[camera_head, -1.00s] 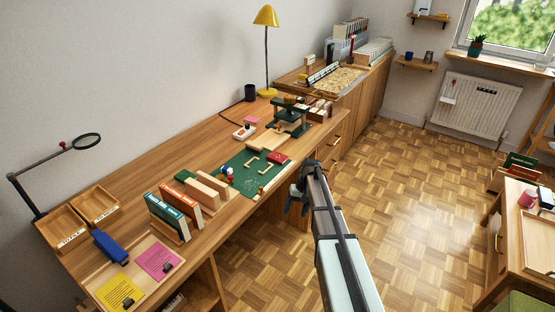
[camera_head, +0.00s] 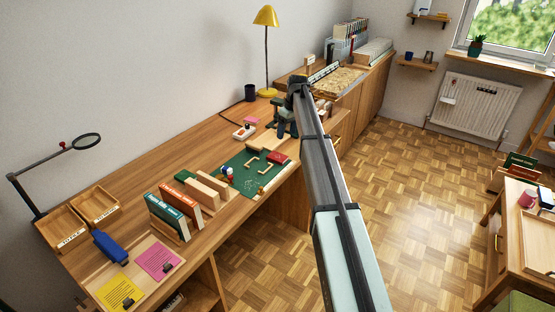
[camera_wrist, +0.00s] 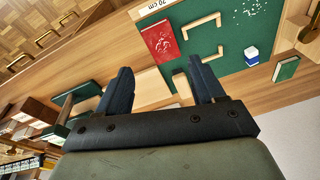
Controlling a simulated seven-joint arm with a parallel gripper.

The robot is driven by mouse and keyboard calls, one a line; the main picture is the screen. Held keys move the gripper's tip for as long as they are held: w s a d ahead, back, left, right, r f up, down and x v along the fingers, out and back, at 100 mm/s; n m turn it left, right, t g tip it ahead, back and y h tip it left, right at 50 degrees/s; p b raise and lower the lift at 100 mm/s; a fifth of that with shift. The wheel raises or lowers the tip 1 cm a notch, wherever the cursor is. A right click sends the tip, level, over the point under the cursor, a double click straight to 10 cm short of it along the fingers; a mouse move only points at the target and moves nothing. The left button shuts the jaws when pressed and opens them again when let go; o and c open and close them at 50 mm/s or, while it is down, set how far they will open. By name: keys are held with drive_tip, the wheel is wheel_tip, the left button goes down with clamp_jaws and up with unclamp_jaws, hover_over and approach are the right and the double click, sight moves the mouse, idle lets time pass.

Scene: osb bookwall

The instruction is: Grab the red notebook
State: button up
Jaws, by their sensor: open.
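The red notebook (camera_head: 278,157) lies flat at the far right corner of the green cutting mat (camera_head: 238,181) on the long wooden desk. In the wrist view the red notebook (camera_wrist: 160,42) shows a white pattern on its cover and lies beyond my fingertips, above centre. My gripper (camera_head: 286,128) hangs above the desk behind the notebook, in front of the dark green press-like stand. In the wrist view my gripper (camera_wrist: 160,68) has its two dark fingers spread with nothing held between them. The notebook is apart from the fingers.
A wooden block (camera_wrist: 181,84) shows between the fingers. Upright books (camera_head: 172,212) stand in a holder left of the mat. A red-and-white item (camera_head: 244,131) and a yellow lamp (camera_head: 266,50) are farther back. The floor (camera_head: 420,210) right of the desk is clear.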

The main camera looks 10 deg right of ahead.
sight(278, 157)
drive_tip(key=w+a+f, duration=0.1)
drive_tip(key=f, duration=0.3)
drive_tip(key=a+f+n, duration=0.1)
drive_tip(key=f, duration=0.4)
drive_tip(key=w+a+f+n, duration=0.1)
drive_tip(key=f, duration=0.3)
drive_tip(key=shift+w+a+f+h, duration=0.15)
drive_tip(key=shift+w+h, duration=0.2)
drive_tip(key=shift+h, duration=0.05)
drive_tip(key=c, duration=0.7)
